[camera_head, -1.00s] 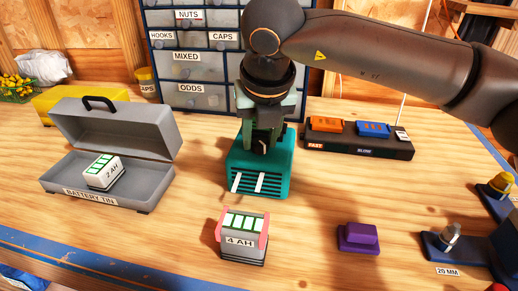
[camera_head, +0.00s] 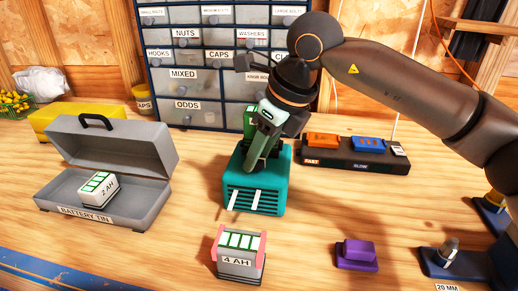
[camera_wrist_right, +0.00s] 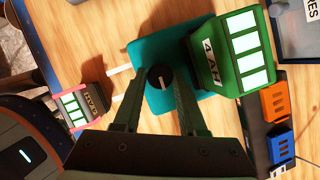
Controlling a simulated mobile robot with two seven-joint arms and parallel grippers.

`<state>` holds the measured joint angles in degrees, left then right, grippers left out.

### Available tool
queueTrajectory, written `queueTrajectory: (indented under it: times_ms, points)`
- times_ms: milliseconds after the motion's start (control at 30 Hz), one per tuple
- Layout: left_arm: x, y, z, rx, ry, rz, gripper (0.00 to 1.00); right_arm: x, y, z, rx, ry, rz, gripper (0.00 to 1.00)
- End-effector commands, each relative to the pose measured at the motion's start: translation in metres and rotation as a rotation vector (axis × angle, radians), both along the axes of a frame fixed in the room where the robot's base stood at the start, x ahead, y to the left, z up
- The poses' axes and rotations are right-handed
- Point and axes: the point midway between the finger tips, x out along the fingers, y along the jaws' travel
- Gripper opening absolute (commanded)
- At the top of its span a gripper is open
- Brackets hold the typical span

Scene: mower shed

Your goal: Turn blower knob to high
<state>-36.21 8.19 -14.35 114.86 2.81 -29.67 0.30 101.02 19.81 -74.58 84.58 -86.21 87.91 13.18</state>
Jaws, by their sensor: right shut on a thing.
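The teal blower (camera_head: 272,190) stands on the bench in the middle of the head view, with dark slots and two white strips at its front. It also shows in the right wrist view (camera_wrist_right: 150,56). Its round black knob (camera_wrist_right: 160,77) sits on top, between my right fingertips; in the head view the gripper hides it. My right gripper (camera_head: 256,160), also in the wrist view (camera_wrist_right: 157,82), is shut on the knob and comes down tilted. I cannot read the knob's setting. A green 4 AH battery (camera_wrist_right: 236,50) stands at the blower. My left gripper is not in view.
A red-sided 4 AH battery (camera_head: 238,266) stands in front of the blower. The open battery tin (camera_head: 145,200) at left holds a 2 AH battery (camera_head: 98,189). A charger strip (camera_head: 330,157) and drawers (camera_head: 195,85) are behind. A purple block (camera_head: 357,254) lies front right.

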Motion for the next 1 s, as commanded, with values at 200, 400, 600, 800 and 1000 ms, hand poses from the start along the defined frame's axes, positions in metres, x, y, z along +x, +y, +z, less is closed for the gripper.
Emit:
queueTrajectory:
  times_ms: [200,400,600,800,1000]
  points:
    - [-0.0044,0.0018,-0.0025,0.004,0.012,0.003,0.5,0.0007,-0.0004,0.0007,0.001,0.0,0.049,0.0]
    - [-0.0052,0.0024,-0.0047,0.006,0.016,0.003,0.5,0.0007,-0.0003,0.0004,0.0,-0.002,0.06,0.0]
    - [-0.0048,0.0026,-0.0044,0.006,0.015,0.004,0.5,0.0007,-0.0001,0.0003,0.0,-0.002,0.06,0.0]
    - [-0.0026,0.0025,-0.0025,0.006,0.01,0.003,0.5,0.0006,0.0,0.0002,0.0,-0.001,0.059,0.55]
    - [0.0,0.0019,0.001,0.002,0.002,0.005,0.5,0.0004,-0.0001,0.0002,0.0,-0.001,0.059,0.71]
